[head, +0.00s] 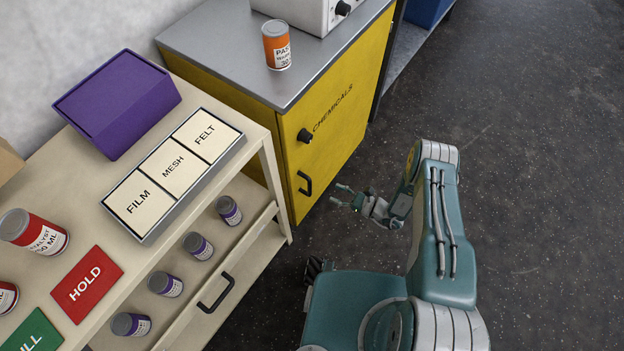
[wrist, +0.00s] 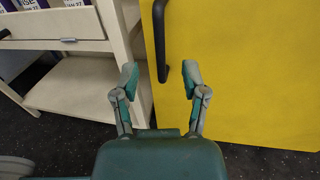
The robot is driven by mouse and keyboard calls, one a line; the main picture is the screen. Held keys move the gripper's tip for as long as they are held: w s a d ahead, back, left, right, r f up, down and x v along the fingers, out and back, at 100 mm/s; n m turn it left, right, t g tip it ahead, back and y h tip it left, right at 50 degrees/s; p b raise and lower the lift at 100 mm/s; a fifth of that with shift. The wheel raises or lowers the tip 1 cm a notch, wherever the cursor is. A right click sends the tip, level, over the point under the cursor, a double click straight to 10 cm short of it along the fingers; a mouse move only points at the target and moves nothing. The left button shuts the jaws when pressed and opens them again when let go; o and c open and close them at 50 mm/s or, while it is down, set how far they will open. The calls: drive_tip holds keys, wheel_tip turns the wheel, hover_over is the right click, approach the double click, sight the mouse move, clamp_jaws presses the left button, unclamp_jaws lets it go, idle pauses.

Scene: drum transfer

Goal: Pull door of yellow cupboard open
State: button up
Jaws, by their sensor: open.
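The yellow cupboard (head: 335,117) stands at the upper middle of the head view, marked CHEMICALS. Its door looks shut. The door has a black knob (head: 304,135) and a black handle (head: 305,183) low near its left edge. In the wrist view the yellow door (wrist: 240,70) fills the right side and the handle (wrist: 160,40) runs upright near the door's left edge. My gripper (head: 342,194) is in front of the door, to the right of the handle in the head view. In the wrist view my gripper (wrist: 159,78) is open, its fingers apart. The handle's lower end shows between the fingertips; no contact is clear.
A beige shelf unit (head: 262,165) adjoins the cupboard on the left, with a drawer of purple-labelled cans and a black drawer handle (head: 216,293). An orange can (head: 277,46) stands on the cupboard's grey top. Dark floor (head: 530,150) is clear to the right.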

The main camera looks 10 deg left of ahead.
sight(310, 183)
drive_tip(key=a, duration=0.3)
drive_tip(key=w+a, duration=0.1)
drive_tip(key=a, duration=0.2)
drive_tip(key=w+a, duration=0.1)
drive_tip(key=a, duration=0.3)
clamp_jaws()
